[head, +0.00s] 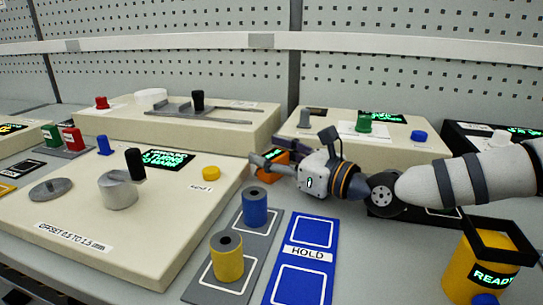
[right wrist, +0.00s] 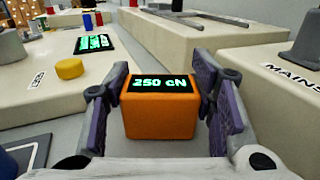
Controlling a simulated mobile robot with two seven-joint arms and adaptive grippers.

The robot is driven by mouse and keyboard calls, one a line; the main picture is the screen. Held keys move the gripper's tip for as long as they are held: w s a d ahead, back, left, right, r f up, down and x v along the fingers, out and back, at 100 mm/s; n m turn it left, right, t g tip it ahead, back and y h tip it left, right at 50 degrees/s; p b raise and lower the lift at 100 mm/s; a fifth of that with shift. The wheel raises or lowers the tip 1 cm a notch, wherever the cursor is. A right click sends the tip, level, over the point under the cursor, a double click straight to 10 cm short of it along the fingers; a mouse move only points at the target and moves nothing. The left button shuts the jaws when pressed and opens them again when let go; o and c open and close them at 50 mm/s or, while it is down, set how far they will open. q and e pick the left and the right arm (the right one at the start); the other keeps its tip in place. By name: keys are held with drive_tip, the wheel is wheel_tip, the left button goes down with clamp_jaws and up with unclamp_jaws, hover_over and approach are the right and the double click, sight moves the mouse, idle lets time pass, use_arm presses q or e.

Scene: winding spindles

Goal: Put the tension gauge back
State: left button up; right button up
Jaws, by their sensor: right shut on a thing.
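The tension gauge is a small orange box (right wrist: 160,118) with a dark screen that reads 250 cN. It sits between the two finger pads of my right gripper (right wrist: 165,103), which is shut on it. In the head view the gauge (head: 274,155) is partly hidden by the gripper (head: 268,163), in the gap between the large left machine and the right-hand machine. I cannot tell whether the gauge's underside touches the table. My left gripper is not in view.
A large beige machine (head: 120,225) with a yellow button (head: 211,173) stands left. A grey mat (head: 238,272) holds blue (head: 255,207) and yellow (head: 227,257) spools. A blue HOLD mat (head: 306,255) lies beside it. A yellow READY container (head: 465,250) stands right. Beige machines (head: 235,130) stand behind.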

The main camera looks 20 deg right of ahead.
drive_tip(key=shift+r, duration=0.1)
drive_tip(key=shift+f, duration=0.2)
drive_tip(key=o, duration=1.3)
